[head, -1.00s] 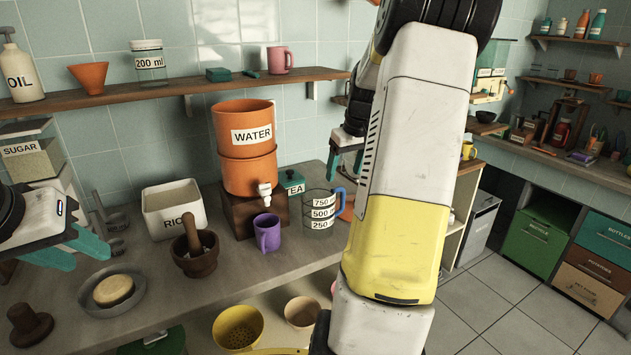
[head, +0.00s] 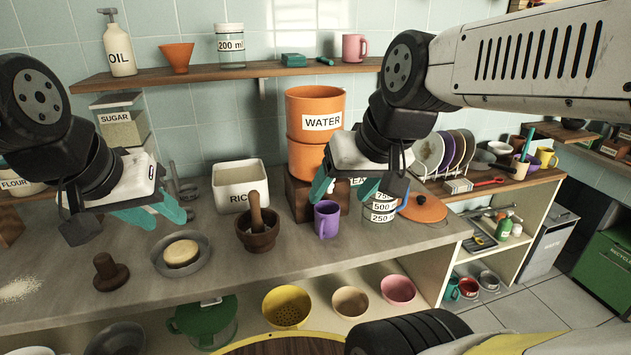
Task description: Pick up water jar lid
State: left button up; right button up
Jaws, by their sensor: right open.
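The orange water jar lid (head: 423,208) lies on the counter at the right, a flat disc with a small dark knob. The orange jar labelled WATER (head: 317,112) stands topless on a wooden block. My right gripper (head: 358,192) hangs in front of the jar's lower right side, left of the lid. Its teal fingers are spread, and nothing shows between them. It hides parts of the measuring jug and tea box behind it. My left gripper (head: 165,217) is at the left over the counter, its teal fingertips apart and empty, far from the lid.
A measuring jug (head: 380,211) stands just left of the lid, with a purple mug (head: 327,219) further left. A dish rack with plates (head: 450,155) is behind right. The rice box (head: 240,184) and mortar (head: 258,237) are left of the jar. The front counter edge is clear.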

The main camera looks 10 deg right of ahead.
aim_at(421, 207)
jog(key=z, duration=1.3)
jog(key=i+u, duration=0.6)
jog(key=u, duration=0.2)
